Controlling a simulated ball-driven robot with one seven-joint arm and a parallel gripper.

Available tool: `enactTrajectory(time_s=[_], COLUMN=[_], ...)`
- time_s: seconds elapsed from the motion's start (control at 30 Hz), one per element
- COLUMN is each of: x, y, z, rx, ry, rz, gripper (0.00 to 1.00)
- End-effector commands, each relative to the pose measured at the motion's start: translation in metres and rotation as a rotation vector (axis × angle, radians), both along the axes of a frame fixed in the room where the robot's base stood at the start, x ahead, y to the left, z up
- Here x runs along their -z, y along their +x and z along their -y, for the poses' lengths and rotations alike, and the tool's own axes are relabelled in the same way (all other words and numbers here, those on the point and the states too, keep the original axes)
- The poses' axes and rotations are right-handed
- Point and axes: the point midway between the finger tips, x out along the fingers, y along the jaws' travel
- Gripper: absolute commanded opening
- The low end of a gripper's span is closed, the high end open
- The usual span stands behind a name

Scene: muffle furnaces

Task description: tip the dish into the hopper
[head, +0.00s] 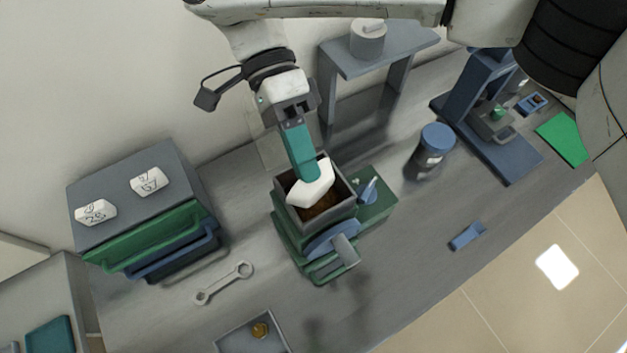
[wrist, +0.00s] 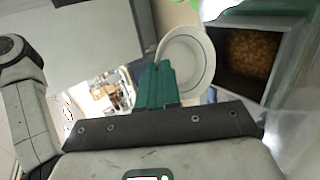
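My gripper (head: 312,176) has teal fingers shut on the white dish (head: 311,190). The fingers (wrist: 157,84) pinch the dish's rim in the wrist view, where the dish (wrist: 187,62) shows as a pale round with a ring and no contents visible. The dish is tilted over the open hopper (head: 350,199), a grey square box on a green machine with a blue wheel. The hopper (wrist: 292,57) holds brown-orange granular stuff, seen to the right of the dish in the wrist view. I cannot tell whether the dish touches the hopper's wall.
A wrench (head: 222,283) and a small tray (head: 230,335) lie in front. A grey stand (head: 375,55) rises behind. A blue-lidded jar (head: 432,150), a blue block (head: 467,235) and a blue press (head: 478,90) stand right.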

Motion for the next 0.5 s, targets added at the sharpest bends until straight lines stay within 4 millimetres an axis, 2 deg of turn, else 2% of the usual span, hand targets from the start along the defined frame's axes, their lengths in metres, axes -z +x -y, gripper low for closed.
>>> enactTrajectory(time_s=[0.17, 0.5], x=[0.0, 0.003], y=[0.0, -0.002], z=[0.002, 0.031], rx=[0.0, 0.001], ry=[0.008, 0.195], rz=[0.007, 0.161], gripper=[0.0, 0.0])
